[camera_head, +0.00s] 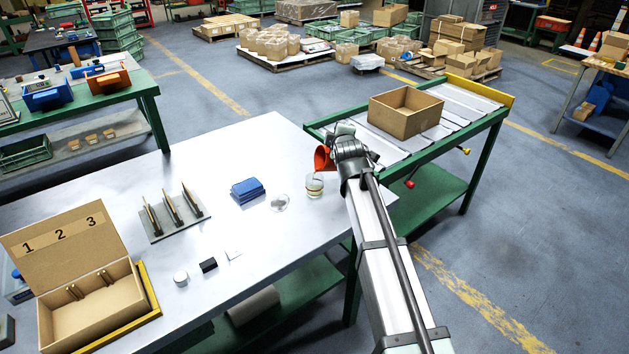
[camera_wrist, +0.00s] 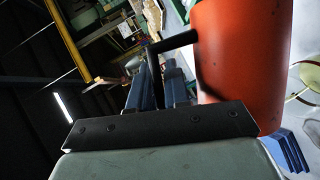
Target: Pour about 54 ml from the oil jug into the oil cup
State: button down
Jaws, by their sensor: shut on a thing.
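The oil jug (camera_head: 322,158) is orange-red and tilted, its mouth toward the lower left, just above the oil cup. It fills the upper right of the wrist view (camera_wrist: 240,65). My gripper (camera_head: 338,152) is shut on the jug's dark handle; its fingers also show in the wrist view (camera_wrist: 170,90). The oil cup (camera_head: 315,186) is a clear glass standing upright near the table's right edge, with coloured bands or contents low in it. I cannot tell its fill level, and no clear stream shows.
A round clear dish (camera_head: 280,203) and a blue block (camera_head: 248,190) lie left of the cup. A stand with several pointed parts (camera_head: 172,214) and an open numbered box (camera_head: 85,285) are farther left. A roller conveyor with a carton (camera_head: 405,112) adjoins the table's right side.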

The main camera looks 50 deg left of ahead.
jog(key=shift+s+a+r+n+t+p, duration=0.15)
jog(key=shift+s+r+n+t+p, duration=0.15)
jog(key=shift+s, duration=0.2)
jog(key=shift+s+a+r+n+t+p, duration=0.1)
jog(key=shift+s+r+n+p, duration=0.15)
jog(key=shift+s+n, duration=0.2)
dwell(1.5)
jog(key=shift+w+d+f+m+g, duration=0.15)
jog(key=shift+w+f+m+g, duration=0.1)
jog(key=shift+w+m, duration=0.2)
jog(key=shift+w+d+f+m+g, duration=0.15)
jog(key=shift+w+f+m, duration=0.15)
jog(key=shift+w, duration=0.2)
jog(key=shift+w+d+f+m+g, duration=0.1)
jog(key=shift+w+f+m+g, duration=0.2)
jog(key=shift+w+f+m, duration=0.2)
jog(key=shift+w, duration=0.1)
